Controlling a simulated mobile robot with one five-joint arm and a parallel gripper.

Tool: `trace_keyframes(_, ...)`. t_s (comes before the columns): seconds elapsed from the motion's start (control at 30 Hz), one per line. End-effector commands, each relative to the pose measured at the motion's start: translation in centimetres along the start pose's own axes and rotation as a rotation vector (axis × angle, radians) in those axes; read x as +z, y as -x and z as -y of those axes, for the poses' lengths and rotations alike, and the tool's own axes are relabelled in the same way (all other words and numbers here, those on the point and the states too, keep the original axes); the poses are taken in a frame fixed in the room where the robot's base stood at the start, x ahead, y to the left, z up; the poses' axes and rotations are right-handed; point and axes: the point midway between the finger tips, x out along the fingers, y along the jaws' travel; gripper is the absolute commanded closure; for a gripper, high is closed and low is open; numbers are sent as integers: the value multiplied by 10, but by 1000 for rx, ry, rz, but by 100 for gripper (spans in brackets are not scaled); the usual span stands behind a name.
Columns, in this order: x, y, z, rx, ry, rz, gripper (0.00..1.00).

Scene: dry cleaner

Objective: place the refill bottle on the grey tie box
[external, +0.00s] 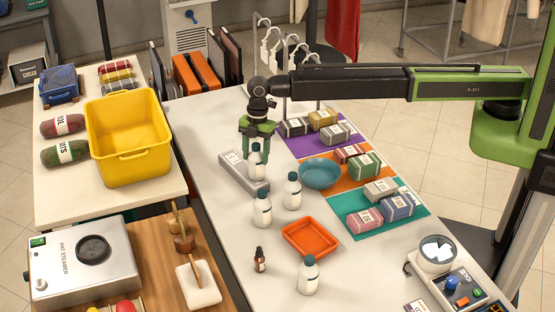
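My gripper (257,153) points down with its green fingers around the upper part of a white bottle (257,166) with a dark cap, which I take to be the refill bottle. The fingers appear closed on its sides. The bottle is upright at the right part of the long grey tie box (238,172) and hides some of it. I cannot tell whether its base touches the box top or is slightly above it.
Similar white bottles stand close in front (262,210), to the right (292,194) and farther forward (308,277). A blue bowl (320,174) and orange tray (311,238) are nearby. Small boxes lie on coloured mats at right. A yellow tub (130,145) stands left.

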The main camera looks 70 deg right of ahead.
Motion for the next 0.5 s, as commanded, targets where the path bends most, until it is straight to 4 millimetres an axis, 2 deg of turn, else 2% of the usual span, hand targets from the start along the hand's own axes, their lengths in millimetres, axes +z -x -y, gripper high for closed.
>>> trace_keyframes(0.03, 0, 0, 0, 0, 0, 0, 39)
trace_keyframes(0.13, 0, 0, 0, 0, 0, 0, 27)
trace_keyframes(0.5, -1, 5, 0, 0, 0, 0, 27)
